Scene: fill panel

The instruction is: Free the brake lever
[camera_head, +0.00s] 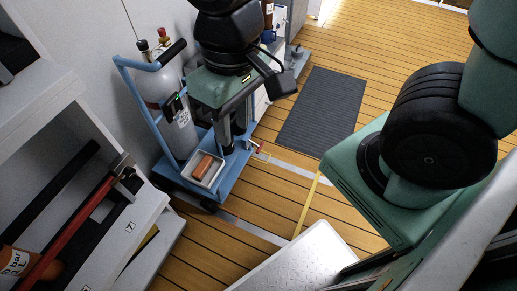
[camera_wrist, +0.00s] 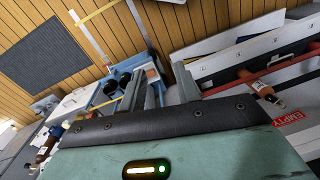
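A blue trolley (camera_head: 155,95) stands left of centre in the head view, carrying a grey gas cylinder (camera_head: 178,115). The trolley also shows there beyond the left finger (camera_wrist: 108,92).
A white tray with an orange block (camera_head: 203,168) sits on the trolley. A dark mat (camera_head: 320,108) lies on the wooden floor. A white panel (camera_head: 300,262) is at the bottom.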

